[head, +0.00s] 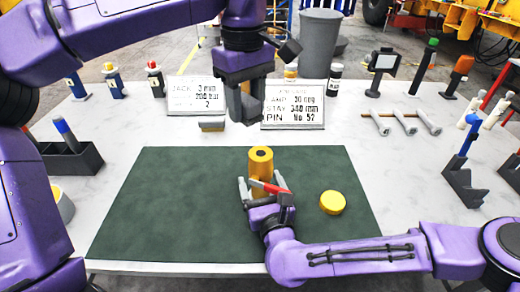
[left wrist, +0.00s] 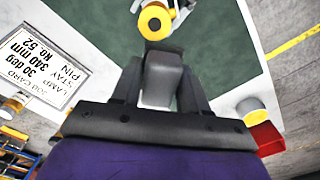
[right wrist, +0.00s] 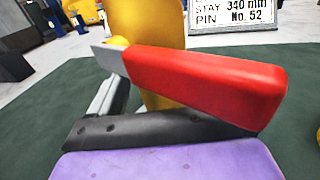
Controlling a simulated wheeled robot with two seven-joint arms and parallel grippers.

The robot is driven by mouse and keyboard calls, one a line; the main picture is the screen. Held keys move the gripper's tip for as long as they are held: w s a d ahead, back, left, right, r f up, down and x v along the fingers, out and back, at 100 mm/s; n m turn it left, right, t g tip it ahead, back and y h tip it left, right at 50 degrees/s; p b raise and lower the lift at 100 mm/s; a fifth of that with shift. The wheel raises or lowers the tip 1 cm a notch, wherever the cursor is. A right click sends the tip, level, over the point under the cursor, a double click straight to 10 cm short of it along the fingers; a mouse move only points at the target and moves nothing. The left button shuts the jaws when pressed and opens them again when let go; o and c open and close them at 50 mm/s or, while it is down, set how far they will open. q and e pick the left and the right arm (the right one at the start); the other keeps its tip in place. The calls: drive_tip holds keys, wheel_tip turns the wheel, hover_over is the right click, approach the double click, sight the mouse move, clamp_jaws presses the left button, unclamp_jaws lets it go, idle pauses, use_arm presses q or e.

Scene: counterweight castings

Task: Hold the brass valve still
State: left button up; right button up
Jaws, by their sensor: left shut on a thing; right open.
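The brass valve (head: 260,160) is an upright yellow cylinder with a dark hole in its top and a red lever (head: 270,187), standing on the green mat. The valve (right wrist: 145,25) and lever (right wrist: 205,85) also show in the right wrist view. My right gripper (head: 263,186) is open at the valve's near side, fingers to either side of its lower part; the lever crosses in front and hides one finger in the right wrist view. I cannot tell if they touch it. My left gripper (head: 240,103) is shut on a grey block (left wrist: 160,78), held above the table behind the valve.
A yellow disc (head: 332,203) lies on the mat (head: 170,210) right of the valve. Two printed cards (head: 293,112) stand behind. Grey brackets (head: 465,188) and pegs (head: 400,123) are at right, a dark holder (head: 75,158) at left. The mat's left part is clear.

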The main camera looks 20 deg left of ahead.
drive_tip(key=v, duration=1.2)
drive_tip(key=shift+s, duration=0.1)
